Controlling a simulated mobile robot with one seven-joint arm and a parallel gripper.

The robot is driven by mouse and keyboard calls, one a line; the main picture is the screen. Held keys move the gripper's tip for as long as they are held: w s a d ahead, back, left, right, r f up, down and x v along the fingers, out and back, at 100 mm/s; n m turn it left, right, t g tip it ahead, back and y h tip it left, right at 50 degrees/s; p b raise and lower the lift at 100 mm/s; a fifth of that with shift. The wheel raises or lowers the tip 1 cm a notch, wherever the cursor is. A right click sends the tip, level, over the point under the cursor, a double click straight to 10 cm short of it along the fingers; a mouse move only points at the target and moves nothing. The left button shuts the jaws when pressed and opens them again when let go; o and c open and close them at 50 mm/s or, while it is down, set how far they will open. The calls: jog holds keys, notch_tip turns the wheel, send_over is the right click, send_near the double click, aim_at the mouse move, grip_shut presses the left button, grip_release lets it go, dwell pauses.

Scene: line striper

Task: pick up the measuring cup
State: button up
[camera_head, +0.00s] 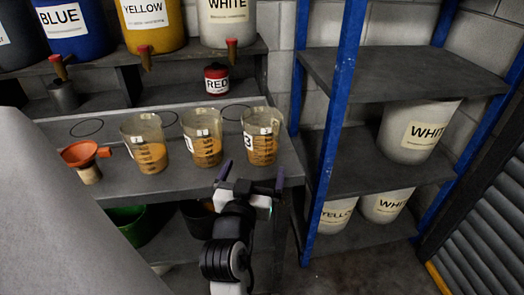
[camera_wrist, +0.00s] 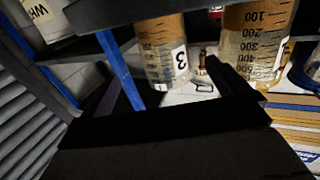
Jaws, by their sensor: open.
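Three clear measuring cups with graduation marks and orange-brown contents stand in a row on a grey bench (camera_head: 110,185). They are a left cup (camera_head: 150,158), a middle cup (camera_head: 205,152) and a right cup labelled 3 (camera_head: 262,150). My gripper (camera_head: 252,178) is open and empty at the bench's front edge, just in front of the cup labelled 3. No contact is visible.
An orange funnel (camera_head: 80,153) stands left of the cups. Behind is a small red can (camera_head: 216,80), below large paint buckets with taps. A blue-posted shelf (camera_head: 335,110) with white buckets rises close on the right. A green bucket (camera_head: 125,225) sits under the bench.

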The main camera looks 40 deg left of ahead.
aim_at(258, 150)
jog(key=p+x, duration=0.1)
jog(key=x, duration=0.5)
jog(key=shift+r, duration=0.15)
jog(key=p+x, duration=0.2)
jog(key=x, duration=0.3)
jog(key=shift+s+a, duration=0.15)
jog(key=shift+c, duration=0.3)
jog(key=c, duration=1)
jog(key=shift+c, duration=0.5)
